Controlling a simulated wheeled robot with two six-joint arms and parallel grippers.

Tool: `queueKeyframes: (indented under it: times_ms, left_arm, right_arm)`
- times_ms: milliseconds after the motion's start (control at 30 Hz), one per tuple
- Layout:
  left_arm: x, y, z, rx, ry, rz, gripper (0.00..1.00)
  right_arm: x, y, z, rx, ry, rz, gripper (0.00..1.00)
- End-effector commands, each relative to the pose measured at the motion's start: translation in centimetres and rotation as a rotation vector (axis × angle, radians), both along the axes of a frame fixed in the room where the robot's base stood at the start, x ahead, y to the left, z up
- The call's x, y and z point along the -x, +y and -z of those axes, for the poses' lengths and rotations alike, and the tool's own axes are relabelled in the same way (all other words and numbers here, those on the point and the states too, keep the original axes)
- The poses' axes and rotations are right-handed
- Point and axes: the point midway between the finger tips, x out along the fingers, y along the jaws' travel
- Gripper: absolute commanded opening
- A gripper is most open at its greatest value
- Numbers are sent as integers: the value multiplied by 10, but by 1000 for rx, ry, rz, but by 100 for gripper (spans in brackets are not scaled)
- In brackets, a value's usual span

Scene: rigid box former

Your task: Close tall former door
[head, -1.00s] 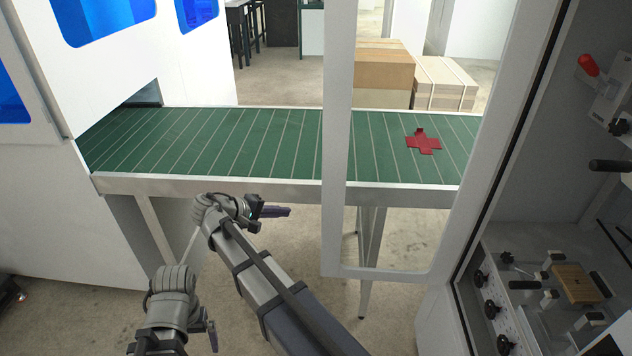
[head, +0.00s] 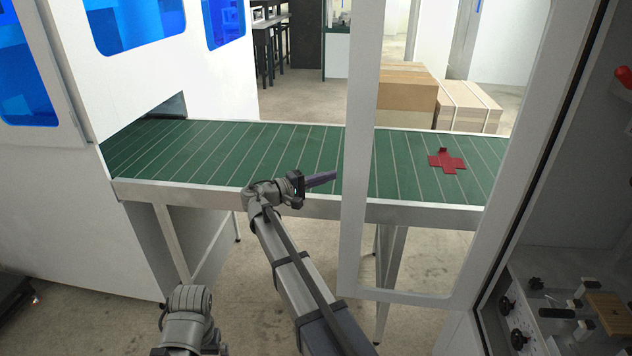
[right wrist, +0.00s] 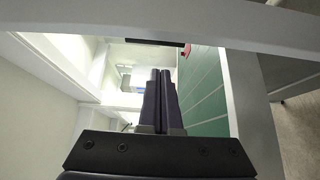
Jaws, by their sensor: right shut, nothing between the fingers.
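The tall former door (head: 357,200) is a white frame with a large see-through opening. It stands swung open from the former (head: 560,190) at the right of the head view, its free edge in front of the green conveyor. My right gripper (head: 328,178) is shut and empty, just left of that free edge in the picture and over the conveyor's near rail. Its dark fingers also show together in the right wrist view (right wrist: 163,100). I cannot tell whether it touches the door. My left arm is at the lower left; its gripper is mostly cut off by the bottom edge.
The green conveyor (head: 260,150) runs behind the door from a white machine (head: 70,190) at left. A red cross-shaped blank (head: 447,161) lies on it. Boxes (head: 408,90) stand behind. Clamps and a wooden block (head: 612,312) are inside the former.

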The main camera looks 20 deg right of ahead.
Motion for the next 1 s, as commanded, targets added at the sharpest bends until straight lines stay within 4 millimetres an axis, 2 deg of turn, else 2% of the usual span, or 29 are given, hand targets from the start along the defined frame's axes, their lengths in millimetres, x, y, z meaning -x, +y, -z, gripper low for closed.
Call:
queueKeyframes:
  times_ms: [33, 200, 300, 500, 1000]
  left_arm:
    - [0, 0, 0, 0, 0, 0, 100]
    - [0, 0, 0, 0, 0, 0, 100]
    - [0, 0, 0, 0, 0, 0, 100]
    - [0, 0, 0, 0, 0, 0, 100]
    - [0, 0, 0, 0, 0, 0, 100]
  right_arm:
    - [0, -12, 0, 0, 0, 4, 0]
    - [-2, -41, 0, -1, 0, 2, 0]
    - [15, -27, 0, -1, 0, -2, 0]
    - [28, -17, 0, -1, 0, -1, 0]
    - [32, -16, 0, -1, 0, -1, 0]
